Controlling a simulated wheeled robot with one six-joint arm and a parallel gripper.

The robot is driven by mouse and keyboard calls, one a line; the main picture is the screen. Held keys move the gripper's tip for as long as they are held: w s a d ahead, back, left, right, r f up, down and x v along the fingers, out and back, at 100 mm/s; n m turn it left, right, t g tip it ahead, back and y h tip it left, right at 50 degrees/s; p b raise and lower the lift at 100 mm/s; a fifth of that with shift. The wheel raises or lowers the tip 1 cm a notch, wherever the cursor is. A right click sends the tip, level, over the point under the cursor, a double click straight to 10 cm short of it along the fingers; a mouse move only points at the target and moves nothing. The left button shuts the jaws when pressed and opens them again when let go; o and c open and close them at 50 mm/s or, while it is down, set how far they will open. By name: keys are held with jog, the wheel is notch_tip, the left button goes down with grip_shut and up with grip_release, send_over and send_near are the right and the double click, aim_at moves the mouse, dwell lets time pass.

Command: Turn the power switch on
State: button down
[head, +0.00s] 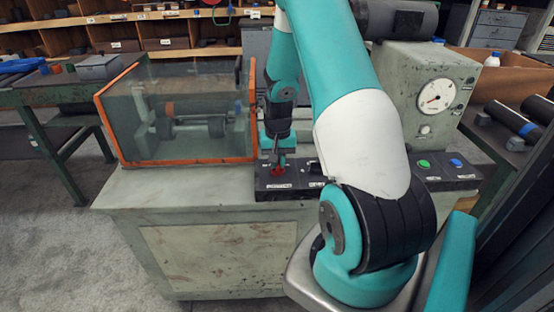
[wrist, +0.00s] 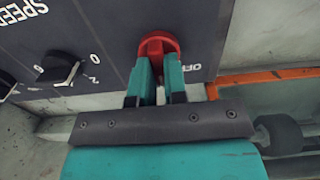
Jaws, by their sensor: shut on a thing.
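The power switch is a red rotary knob (wrist: 157,45) on a dark control panel, beside a label of which "OFF" can be partly read in the wrist view. It also shows as a small red spot under my gripper in the head view (head: 277,171). My gripper (wrist: 157,75) has its two teal fingers shut on the red knob, one on each side. In the head view my gripper (head: 278,162) points down at the left end of the dark control panel (head: 262,193). The fingers hide part of the knob.
A black speed knob (wrist: 60,68) sits beside the red knob. A clear guard box with an orange frame (head: 103,125) stands left of my gripper. Green (head: 424,164) and blue (head: 456,163) buttons and a dial gauge (head: 436,97) are at the right.

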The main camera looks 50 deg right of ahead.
jog(key=m, duration=0.4)
jog(key=shift+s+d+r+m+p, duration=0.1)
jog(key=shift+d+m+p, duration=0.05)
jog(key=shift+m+p, duration=0.2)
jog(key=shift+s+d+m, duration=0.1)
jog(key=shift+m, duration=2.15)
jog(key=c, duration=1.2)
grip_release()
jog(key=shift+o, duration=0.2)
